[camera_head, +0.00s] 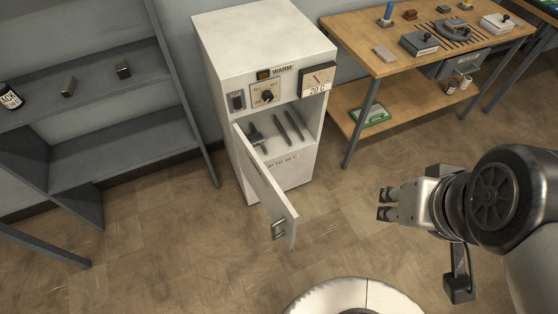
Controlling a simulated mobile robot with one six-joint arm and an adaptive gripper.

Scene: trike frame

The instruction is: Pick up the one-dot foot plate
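My gripper (385,204) hangs over the floor at the right, its two fingers pointing left with a gap between them and nothing held. No dot marks can be read at this size, so I cannot tell which thing is the one-dot foot plate. Inside the open warming cabinet (217,38) lie several dark metal parts (289,125). My gripper is well apart from all of these.
The cabinet door (266,188) stands open toward me, its handle (279,230) at the outer end. A dark jar (10,96) is on the grey shelf unit (120,130). A wooden workbench (350,32) with tools and blocks stands at the back right. The floor between is clear.

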